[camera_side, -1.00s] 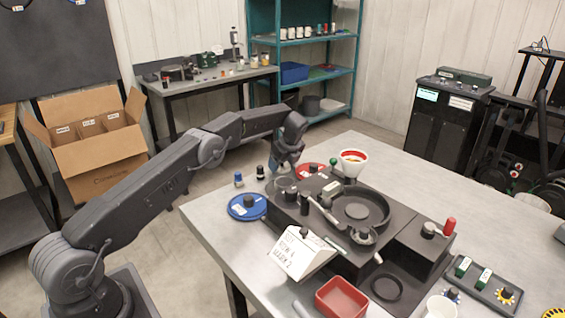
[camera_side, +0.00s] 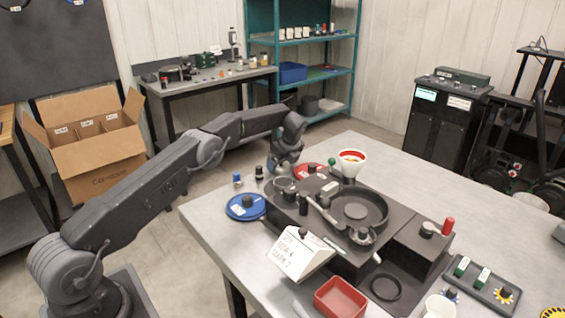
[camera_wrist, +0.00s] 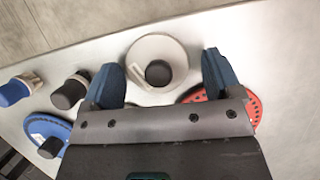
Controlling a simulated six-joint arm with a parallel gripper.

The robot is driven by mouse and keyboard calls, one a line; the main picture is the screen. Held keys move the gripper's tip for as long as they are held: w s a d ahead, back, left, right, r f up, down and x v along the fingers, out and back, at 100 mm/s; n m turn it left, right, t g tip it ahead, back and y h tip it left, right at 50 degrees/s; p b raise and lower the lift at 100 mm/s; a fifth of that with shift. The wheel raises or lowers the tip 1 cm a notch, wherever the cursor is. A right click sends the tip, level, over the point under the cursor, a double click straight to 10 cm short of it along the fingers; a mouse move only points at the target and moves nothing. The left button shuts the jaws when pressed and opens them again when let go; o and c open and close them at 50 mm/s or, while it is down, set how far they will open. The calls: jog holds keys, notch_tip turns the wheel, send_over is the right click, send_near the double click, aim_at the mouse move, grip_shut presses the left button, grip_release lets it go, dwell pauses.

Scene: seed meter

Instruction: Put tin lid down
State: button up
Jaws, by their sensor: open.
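In the wrist view a pale round tin lid (camera_wrist: 140,55) with a dark central knob (camera_wrist: 158,73) lies between the spread blue fingers of my gripper (camera_wrist: 161,72). The gripper is open, with a gap between each finger and the knob. In the side view my gripper (camera_side: 284,165) points down at the far left of the table, behind the dark machine, and mostly hides the lid. The exact height of the lid above the table cannot be told.
A red disc (camera_side: 309,169) lies right of the gripper, a blue disc (camera_side: 246,207) nearer the left edge. A blue-capped bottle (camera_side: 238,181) and a black-capped bottle (camera_side: 259,173) stand close by. The dark machine (camera_side: 325,228) fills the front. The table's back right is mostly clear.

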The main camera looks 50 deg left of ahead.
jog(key=s+d+r+n+t+h, duration=0.1)
jog(key=s+d+r+n, duration=0.3)
jog(key=r, duration=0.7)
jog(key=s+d+r, duration=0.3)
jog(key=d+r, duration=0.4)
jog(key=r, duration=0.5)
jog(key=s+d+r+n+t+h, duration=0.15)
jog(key=s+d+r+n, duration=0.3)
jog(key=s, duration=0.45)
jog(key=s+d+f+n+t, duration=0.1)
jog(key=s+d+f+n, duration=0.1)
jog(key=s, duration=0.6)
jog(key=s+d+f+n+h, duration=0.1)
jog(key=s+d+f+n, duration=0.1)
jog(key=s, duration=0.7)
jog(key=s+d+f+n+t+h, duration=0.1)
jog(key=s+d+n, duration=0.3)
jog(key=s, duration=0.5)
jog(key=shift+s+d+f+n+t, duration=0.15)
jog(key=shift+d+f+n+t, duration=0.35)
jog(key=shift+n, duration=0.55)
